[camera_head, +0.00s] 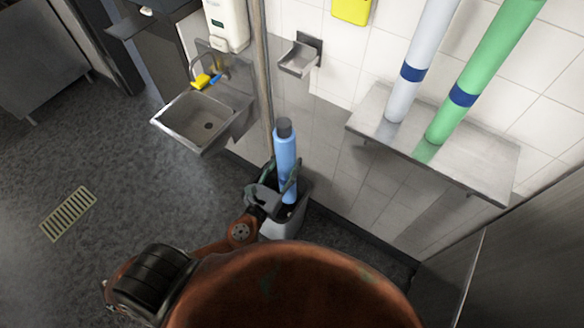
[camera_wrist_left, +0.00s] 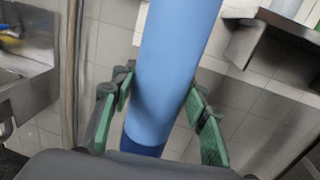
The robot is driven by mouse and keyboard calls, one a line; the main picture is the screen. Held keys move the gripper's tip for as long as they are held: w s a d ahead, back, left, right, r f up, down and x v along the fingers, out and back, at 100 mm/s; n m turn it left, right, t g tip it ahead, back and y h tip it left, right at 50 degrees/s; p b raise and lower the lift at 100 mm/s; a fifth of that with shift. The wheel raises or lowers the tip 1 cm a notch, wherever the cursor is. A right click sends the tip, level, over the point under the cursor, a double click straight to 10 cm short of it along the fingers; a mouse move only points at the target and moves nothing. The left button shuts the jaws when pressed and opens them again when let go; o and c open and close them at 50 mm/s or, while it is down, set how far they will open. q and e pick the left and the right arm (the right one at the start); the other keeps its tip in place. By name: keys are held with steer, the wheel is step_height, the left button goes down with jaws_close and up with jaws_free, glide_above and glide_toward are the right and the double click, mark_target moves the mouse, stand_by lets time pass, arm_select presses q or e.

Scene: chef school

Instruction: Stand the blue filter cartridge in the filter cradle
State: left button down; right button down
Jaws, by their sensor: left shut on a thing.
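The blue filter cartridge (camera_head: 285,150) is a light blue cylinder with a dark cap at its upper end. It stands nearly upright in the head view, and its body fills the middle of the left wrist view (camera_wrist_left: 178,50), where a darker blue band shows low down. My left gripper (camera_head: 281,181) is shut on its lower part, with green fingers on both sides. A small open steel holder on the tiled wall (camera_head: 298,60), above and behind the cartridge, looks like the filter cradle. The cartridge is apart from it. My right gripper is not in view.
A grey bin (camera_head: 290,223) stands beneath my left gripper. A steel sink (camera_head: 196,122) is at left, beside a vertical pipe (camera_head: 262,70). A steel wall shelf (camera_head: 470,165) at right carries white and green tubes. The floor at left is clear around a drain grate (camera_head: 68,213).

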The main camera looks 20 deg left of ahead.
arm_select(q)
steer(key=w+a+r+p, duration=0.1)
steer(key=w+a+r, duration=0.3)
steer(key=r, duration=0.6)
steer(key=w+a+r+p, duration=0.2)
steer(key=w+r, duration=0.4)
steer(key=r, duration=0.3)
steer(key=w+a+r+p, duration=0.1)
steer(key=w+a+r, duration=0.35)
steer(key=r, duration=0.55)
step_height(320, 180, up, 12)
steer(key=a+r+p, duration=0.1)
steer(key=p, duration=0.1)
steer(key=w+d+f+b, duration=0.1)
steer(key=w+f+b, duration=0.2)
steer(key=w, duration=1.1)
steer(key=shift+d, duration=0.35)
steer(key=shift+f, duration=0.1)
steer(key=c, duration=1.2)
jaws_free()
steer(key=shift+d, duration=0.1)
steer(key=shift+o, duration=0.8)
steer(key=shift+f, duration=0.15)
